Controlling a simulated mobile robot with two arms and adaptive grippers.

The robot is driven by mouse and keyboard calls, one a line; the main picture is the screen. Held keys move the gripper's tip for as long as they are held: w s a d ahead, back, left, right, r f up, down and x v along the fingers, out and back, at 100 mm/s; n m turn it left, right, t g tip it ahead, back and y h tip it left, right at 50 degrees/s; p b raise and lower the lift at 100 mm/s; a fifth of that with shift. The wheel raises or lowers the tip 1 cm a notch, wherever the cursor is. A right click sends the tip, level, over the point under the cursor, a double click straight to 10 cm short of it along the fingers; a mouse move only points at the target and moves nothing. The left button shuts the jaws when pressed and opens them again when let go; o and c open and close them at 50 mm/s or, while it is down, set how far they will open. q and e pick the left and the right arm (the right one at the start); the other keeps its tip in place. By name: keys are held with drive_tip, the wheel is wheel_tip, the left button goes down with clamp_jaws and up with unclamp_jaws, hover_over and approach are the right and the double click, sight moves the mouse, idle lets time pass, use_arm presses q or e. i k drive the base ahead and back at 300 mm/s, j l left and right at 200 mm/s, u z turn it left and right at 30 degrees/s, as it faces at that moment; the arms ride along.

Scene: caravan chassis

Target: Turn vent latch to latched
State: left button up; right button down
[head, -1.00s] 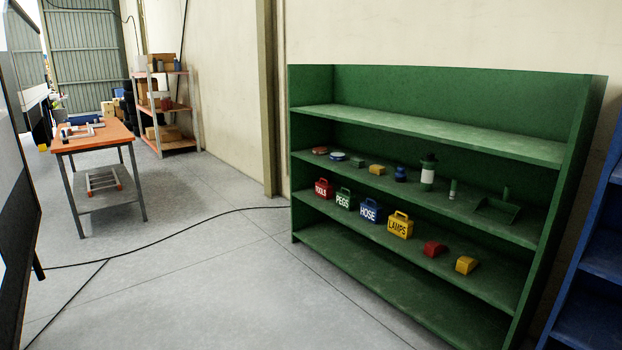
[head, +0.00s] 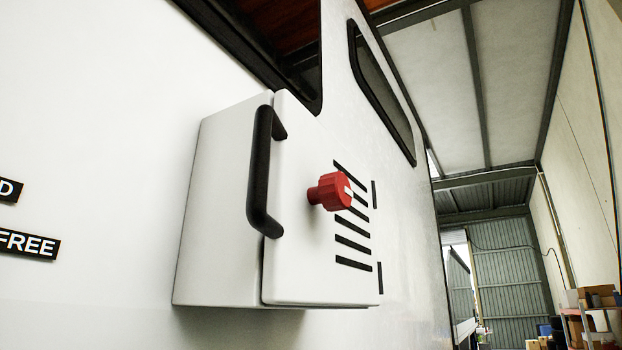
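A red knob (head: 331,192), which looks like the vent latch, sticks out from the front of a white box door (head: 300,250) in the head view. A white mark shows on the knob's face. Black vent slots (head: 352,243) run down the door beside and below it, with two short black vertical marks at the door's right side. A black bar handle (head: 262,172) is on the door's left side. The door looks closed against the box. Neither of my grippers is in view.
The white box (head: 213,215) stands out from a white caravan wall (head: 90,110). Black label plates (head: 28,243) are on the wall at the left. A dark-framed window (head: 382,90) is above right. Shelving with boxes (head: 592,310) stands far off at the lower right.

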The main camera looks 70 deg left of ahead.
sight(333, 192)
drive_tip(key=i+l+u, duration=0.15)
drive_tip(key=l, duration=0.15)
drive_tip(key=l+u, duration=0.15)
drive_tip(key=k+u, duration=0.1)
drive_tip(key=u, duration=0.4)
drive_tip(key=k+u, duration=0.1)
drive_tip(key=u, duration=0.4)
drive_tip(key=k+u, duration=0.1)
drive_tip(key=u, duration=0.85)
drive_tip(key=k+j, duration=0.05)
